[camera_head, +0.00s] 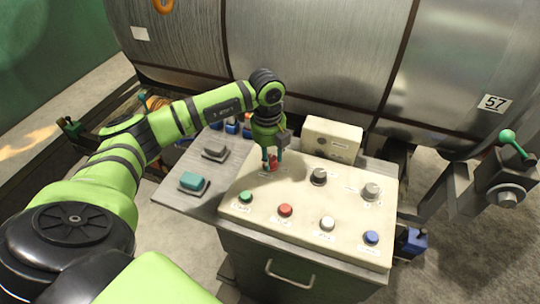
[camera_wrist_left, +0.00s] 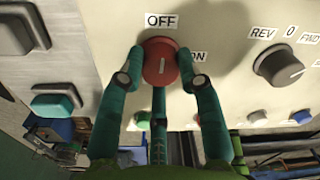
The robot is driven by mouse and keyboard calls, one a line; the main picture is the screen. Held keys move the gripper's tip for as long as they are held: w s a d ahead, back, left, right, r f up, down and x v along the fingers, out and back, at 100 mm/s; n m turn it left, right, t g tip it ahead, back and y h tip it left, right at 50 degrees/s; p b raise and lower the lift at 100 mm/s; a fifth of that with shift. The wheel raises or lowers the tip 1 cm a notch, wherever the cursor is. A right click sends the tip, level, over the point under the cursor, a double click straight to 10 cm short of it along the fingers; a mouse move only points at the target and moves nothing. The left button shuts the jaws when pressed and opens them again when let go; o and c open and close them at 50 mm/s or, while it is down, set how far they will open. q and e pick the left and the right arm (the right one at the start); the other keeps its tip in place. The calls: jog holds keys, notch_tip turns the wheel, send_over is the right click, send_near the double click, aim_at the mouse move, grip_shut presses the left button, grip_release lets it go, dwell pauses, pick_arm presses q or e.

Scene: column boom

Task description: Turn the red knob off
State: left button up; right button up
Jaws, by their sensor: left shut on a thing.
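The red knob (camera_wrist_left: 160,61) sits on the cream control panel (camera_head: 258,201), below an OFF label (camera_wrist_left: 161,20) in the left wrist view. An ON label (camera_wrist_left: 197,57) is beside it, partly covered by a finger. My left gripper (camera_head: 272,162) points down at the panel, and its teal fingers are closed around the red knob, which shows small between them in the head view (camera_head: 273,166). In the left wrist view the fingers of my left gripper (camera_wrist_left: 160,72) touch or nearly touch the knob's sides. My right gripper is not in view.
Grey knobs (camera_head: 319,176) stand to the right on the panel. Green (camera_head: 246,197), red (camera_head: 285,210), white and blue buttons line its front. A cream box (camera_head: 332,138) stands behind. A teal button (camera_head: 193,183) is on the left plate. A large metal drum (camera_head: 320,60) is behind.

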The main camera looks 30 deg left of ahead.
pick_arm(q)
jog(key=shift+n, duration=0.4)
jog(key=o, duration=1.1)
jog(key=shift+o, duration=0.2)
notch_tip(320, 180, up, 12)
jog(key=shift+a, duration=0.2)
jog(key=shift+s, duration=0.1)
